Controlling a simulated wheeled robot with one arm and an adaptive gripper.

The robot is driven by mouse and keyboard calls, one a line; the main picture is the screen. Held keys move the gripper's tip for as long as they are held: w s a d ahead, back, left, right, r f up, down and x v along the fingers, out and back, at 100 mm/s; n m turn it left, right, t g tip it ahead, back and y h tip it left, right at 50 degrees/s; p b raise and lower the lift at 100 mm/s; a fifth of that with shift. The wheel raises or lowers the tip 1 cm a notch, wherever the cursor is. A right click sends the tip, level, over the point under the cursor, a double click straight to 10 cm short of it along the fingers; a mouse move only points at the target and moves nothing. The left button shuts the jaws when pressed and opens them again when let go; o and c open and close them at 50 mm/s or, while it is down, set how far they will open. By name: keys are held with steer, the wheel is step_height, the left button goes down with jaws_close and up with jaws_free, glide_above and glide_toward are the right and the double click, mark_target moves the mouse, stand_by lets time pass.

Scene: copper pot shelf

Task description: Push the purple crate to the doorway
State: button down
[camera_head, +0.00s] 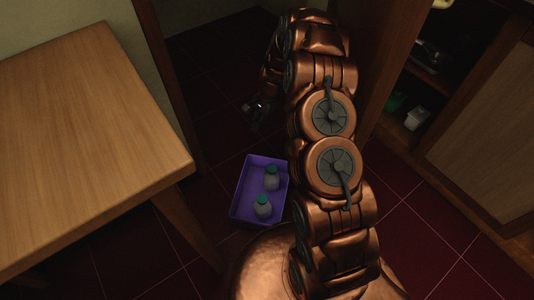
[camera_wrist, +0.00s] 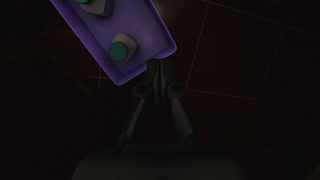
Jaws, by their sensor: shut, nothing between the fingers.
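The purple crate (camera_head: 252,182) is an open shallow bin on the dark red tiled floor, left of my arm in the head view. It holds two pale bottles with green caps, one farther back (camera_head: 272,179) and one nearer (camera_head: 263,207). The dark doorway (camera_head: 215,60) opens behind it. My gripper is a dark shape beyond the crate in the head view. In the wrist view my gripper (camera_wrist: 160,72) is shut and empty, its tips beside a corner of the crate (camera_wrist: 152,35). I cannot tell whether they touch it.
A wooden table (camera_head: 90,130) fills the left, its leg (camera_head: 185,225) close to the crate. A wooden door post (camera_head: 165,80) stands behind the table. An open cabinet (camera_head: 420,85) with small items is at the right. Tiled floor (camera_head: 430,240) is clear at the lower right.

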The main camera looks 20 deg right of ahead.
mark_target(267, 158)
steer(key=d+f+m+t+h, duration=0.1)
steer(key=d+f+m, duration=0.3)
steer(key=d+f, duration=0.55)
steer(key=d+f+m+h, duration=0.1)
steer(key=d+f+m, duration=0.2)
steer(key=d+f, duration=0.7)
steer(key=a+f+b, duration=0.1)
steer(key=a, duration=0.4)
steer(key=w+a+f+b, duration=0.1)
steer(key=a, duration=0.3)
steer(key=a+f+b, duration=0.1)
steer(key=a+f, duration=0.1)
steer(key=a, duration=0.3)
steer(key=shift+w+a, duration=0.2)
steer(key=shift+a, duration=0.1)
steer(key=shift+f, duration=0.15)
steer(key=shift+s+f, duration=0.1)
steer(key=shift+f, duration=0.15)
